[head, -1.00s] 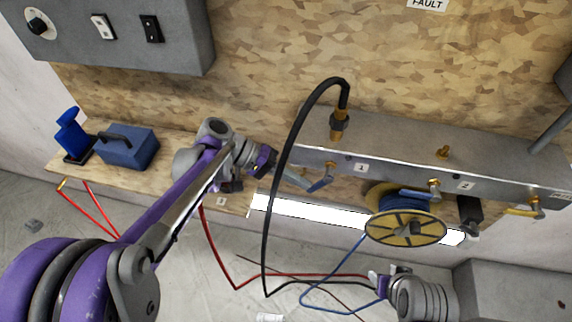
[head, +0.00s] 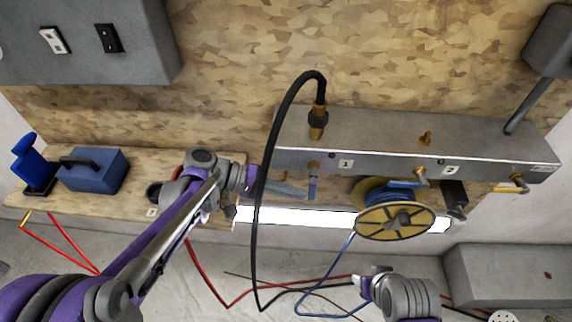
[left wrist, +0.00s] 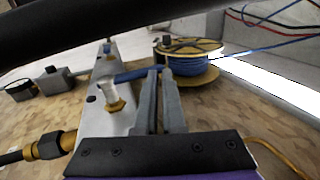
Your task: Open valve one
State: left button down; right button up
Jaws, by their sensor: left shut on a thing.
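My left gripper (head: 304,191) reaches in from the left and is shut on this handle. In the left wrist view the fingers (left wrist: 162,72) close around the end of the blue handle (left wrist: 135,75), beside the brass fitting (left wrist: 112,96). My right gripper (head: 372,280) is low in the head view, away from the manifold; its fingers are too unclear to judge.
A black hose (head: 268,145) arches from the manifold (head: 390,140) past my left wrist. Valve two (head: 408,183) and another valve (head: 512,187) are farther right. A blue toolbox (head: 95,170) stands left. Red cables lie below.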

dwell(0.5)
pick_arm(q)
jog(key=v, duration=0.7)
jog(key=shift+a+p, duration=0.2)
jog(key=shift+p, duration=0.15)
jog(key=shift+r, duration=0.1)
